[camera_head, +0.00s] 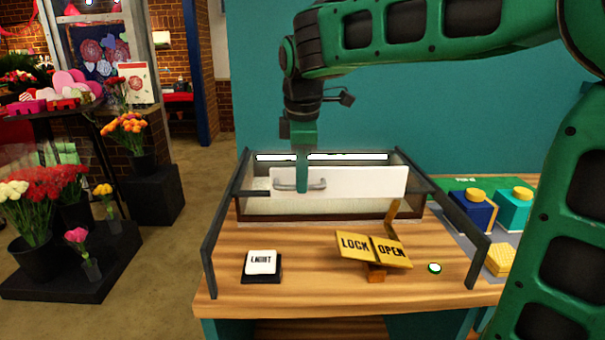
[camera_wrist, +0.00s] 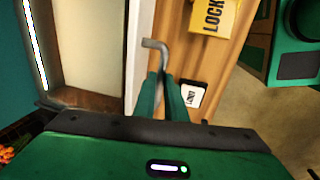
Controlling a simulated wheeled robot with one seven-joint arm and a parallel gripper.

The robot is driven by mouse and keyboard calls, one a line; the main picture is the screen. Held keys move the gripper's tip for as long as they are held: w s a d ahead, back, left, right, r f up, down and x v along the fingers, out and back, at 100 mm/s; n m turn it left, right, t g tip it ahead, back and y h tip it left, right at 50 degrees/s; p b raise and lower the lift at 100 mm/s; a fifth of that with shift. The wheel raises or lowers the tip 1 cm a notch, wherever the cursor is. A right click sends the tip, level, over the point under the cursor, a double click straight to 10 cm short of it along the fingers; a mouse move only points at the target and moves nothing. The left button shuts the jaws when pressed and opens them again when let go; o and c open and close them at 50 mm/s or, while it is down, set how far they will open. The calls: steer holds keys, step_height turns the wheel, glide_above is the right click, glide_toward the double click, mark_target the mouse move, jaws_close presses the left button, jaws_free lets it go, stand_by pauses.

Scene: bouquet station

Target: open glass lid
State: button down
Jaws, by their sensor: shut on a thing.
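The lid's white front panel (camera_head: 370,181) with a grey bar handle (camera_head: 316,184) is at the front of a glass case (camera_head: 330,207) in the head view. My gripper (camera_head: 302,186) reaches down from above onto the left part of the handle. In the wrist view, the handle (camera_wrist: 157,46) runs down between the two green fingers of my gripper (camera_wrist: 166,80), which are closed on it. The fingers hide part of the handle. The panel stands roughly upright; how far the lid is open, I cannot tell.
A yellow LOCK/OPEN sign-like lever (camera_head: 374,249) and a LIGHT button (camera_head: 261,263) are on the wooden table (camera_head: 320,285) before the case. Dark rails (camera_head: 222,235) flank both sides. Blue and teal boxes (camera_head: 514,208) stand at right; flowers (camera_head: 45,190) stand at left.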

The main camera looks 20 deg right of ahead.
steer(key=s+a, duration=0.3)
steer(key=s, duration=0.5)
steer(key=s+a, duration=0.2)
steer(key=s, duration=0.7)
steer(key=shift+a, duration=0.4)
steer(key=c, duration=1.8)
jaws_free()
steer(key=shift+r, duration=0.15)
steer(key=r, duration=0.3)
steer(key=s+r, duration=0.1)
steer(key=r, duration=0.6)
steer(key=shift+s+a+r, duration=0.15)
steer(key=shift+s+a, duration=0.15)
steer(key=shift+s, duration=0.05)
steer(key=shift+s, duration=0.1)
